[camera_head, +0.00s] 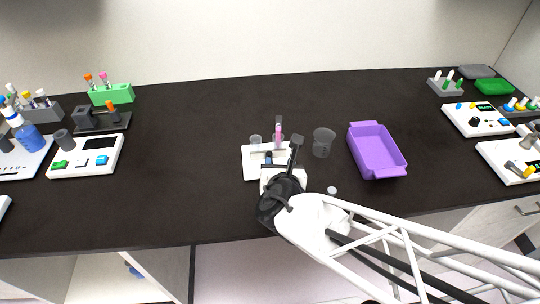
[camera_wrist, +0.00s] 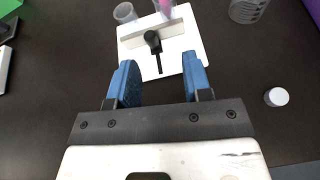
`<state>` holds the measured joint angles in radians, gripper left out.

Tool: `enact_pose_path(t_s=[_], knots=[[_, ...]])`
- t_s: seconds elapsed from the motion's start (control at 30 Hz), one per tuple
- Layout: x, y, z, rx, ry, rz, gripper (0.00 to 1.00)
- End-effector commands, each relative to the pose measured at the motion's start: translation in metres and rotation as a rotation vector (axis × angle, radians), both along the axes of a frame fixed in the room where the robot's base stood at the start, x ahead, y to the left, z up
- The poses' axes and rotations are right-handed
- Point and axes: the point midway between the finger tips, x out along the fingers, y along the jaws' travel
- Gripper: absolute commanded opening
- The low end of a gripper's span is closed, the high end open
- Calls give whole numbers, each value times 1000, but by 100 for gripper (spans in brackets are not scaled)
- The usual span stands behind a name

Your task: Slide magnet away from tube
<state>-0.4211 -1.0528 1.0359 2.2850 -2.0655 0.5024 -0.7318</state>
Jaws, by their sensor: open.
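A white plate (camera_wrist: 178,58) with a pale upright bar (camera_wrist: 148,34) lies on the table and also shows in the head view (camera_head: 249,171). A black knob with a thin dark stem (camera_wrist: 153,42), apparently the magnet's slider, stands at the bar's near side. A pink tube (camera_head: 279,131) stands upright at the bar; only its lower part (camera_wrist: 166,9) shows in the wrist view. My gripper (camera_wrist: 159,70) is open and empty, its blue fingers apart on either side of the knob's line, nearer the camera. In the head view my gripper (camera_head: 283,151) partly hides the plate.
A clear cup (camera_head: 255,140) stands at the plate's back left. A clear beaker (camera_head: 323,143) and a purple tray (camera_head: 377,152) are to the right. A small white cap (camera_head: 332,190) lies near the front edge.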

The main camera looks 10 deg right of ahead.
Motion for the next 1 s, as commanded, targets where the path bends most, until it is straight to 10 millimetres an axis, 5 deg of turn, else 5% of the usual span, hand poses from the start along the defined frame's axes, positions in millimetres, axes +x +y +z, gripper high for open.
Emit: enact_pose_path(t_s=[0.63, 1.0], knots=[[0, 13, -11, -83, -3, 92, 45], [22, 13, -21, -83, -2, 91, 45]])
